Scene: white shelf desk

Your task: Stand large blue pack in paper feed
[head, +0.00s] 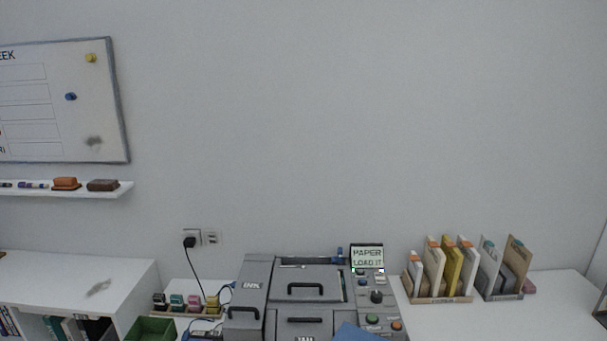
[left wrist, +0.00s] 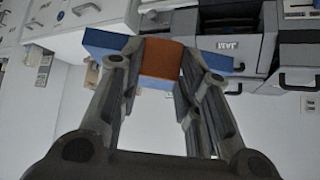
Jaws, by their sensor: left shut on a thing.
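The large blue pack with an orange band (left wrist: 103,42) is held between the fingers of my left gripper (left wrist: 162,62), which is shut on its orange middle. Its blue ends stick out on both sides in the left wrist view. A blue corner of the pack (head: 358,333) shows at the bottom edge of the head view, in front of the grey printer (head: 254,277). The printer's top has a dark slot (head: 308,263) at the back, which looks like the paper feed. The pack is apart from this slot. My left gripper is outside the head view; my right gripper is in neither view.
The printer's screen (head: 367,257) reads "PAPER LOAD IT". Sorters with upright packs (head: 447,268) stand on the desk to the right. Ink bottles (head: 194,302) and a green bin (head: 152,329) are left of the printer. Bare desk (head: 480,318) lies at front right.

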